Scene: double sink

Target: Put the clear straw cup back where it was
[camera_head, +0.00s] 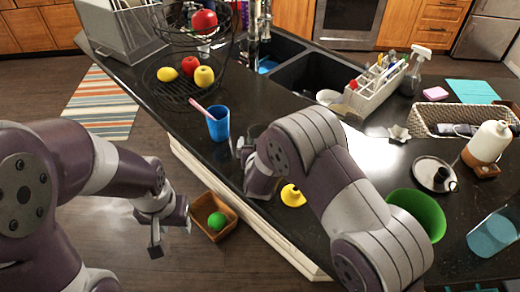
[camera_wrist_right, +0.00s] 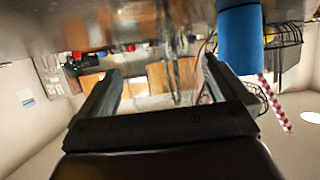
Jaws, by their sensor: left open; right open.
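A blue cup (camera_head: 218,124) with a pink striped straw stands on the black counter near its front edge. It also shows upside down at the top right of the right wrist view (camera_wrist_right: 240,40). I cannot make out a clear cup with a straw. A clear vessel with teal in its lower part (camera_head: 493,235) stands at the right edge; no straw shows on it. My right gripper (camera_wrist_right: 162,75) is open, with nothing seen between its fingers; it is beside the blue cup. My left gripper (camera_head: 170,238) is open and empty, off the counter's front.
A wire fruit stand (camera_head: 180,95) is behind the blue cup. A yellow item (camera_head: 292,196) and a green bowl (camera_head: 418,214) lie near my right arm. A wooden box (camera_head: 222,234) with a green ball (camera_head: 217,221) sits below the counter edge. A utensil caddy (camera_head: 373,92) stands by the sink.

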